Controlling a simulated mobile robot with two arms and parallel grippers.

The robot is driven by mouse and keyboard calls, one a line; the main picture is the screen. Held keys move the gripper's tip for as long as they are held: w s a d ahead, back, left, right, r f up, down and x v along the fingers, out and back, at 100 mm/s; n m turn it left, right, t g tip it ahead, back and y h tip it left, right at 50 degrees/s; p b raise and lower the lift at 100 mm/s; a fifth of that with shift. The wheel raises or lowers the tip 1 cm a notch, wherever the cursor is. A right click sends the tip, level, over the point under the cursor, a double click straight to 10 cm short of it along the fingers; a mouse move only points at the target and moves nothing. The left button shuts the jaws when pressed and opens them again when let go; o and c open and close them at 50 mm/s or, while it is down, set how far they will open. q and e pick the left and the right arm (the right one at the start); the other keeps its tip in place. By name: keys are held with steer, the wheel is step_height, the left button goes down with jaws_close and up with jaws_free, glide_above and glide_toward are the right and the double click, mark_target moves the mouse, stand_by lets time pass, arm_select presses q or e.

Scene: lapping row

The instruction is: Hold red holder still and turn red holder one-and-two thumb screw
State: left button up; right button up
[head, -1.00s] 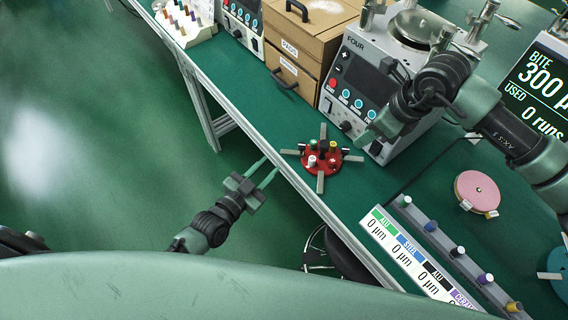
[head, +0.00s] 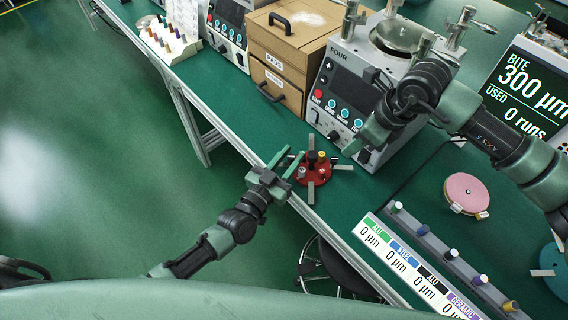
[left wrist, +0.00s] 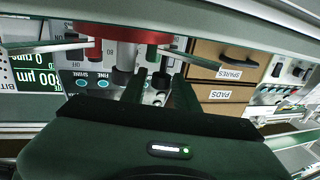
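The red holder (head: 320,180), a round disc with grey arms and several coloured knobs, lies on the green bench near its front edge. In the left wrist view the red holder (left wrist: 100,33) appears inverted, beyond the two fingers. My right gripper (head: 366,147) hangs right of the holder; its fingertips are unclear.
The FOUR machine (head: 345,95) stands behind the holder, with cardboard drawers (head: 285,65) to its left. A label strip with knobs (head: 430,250) and a pink disc (head: 467,190) are at right.

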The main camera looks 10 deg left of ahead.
arm_select(q)
steer(key=shift+w, duration=0.1)
jaws_close()
stand_by(1.4)
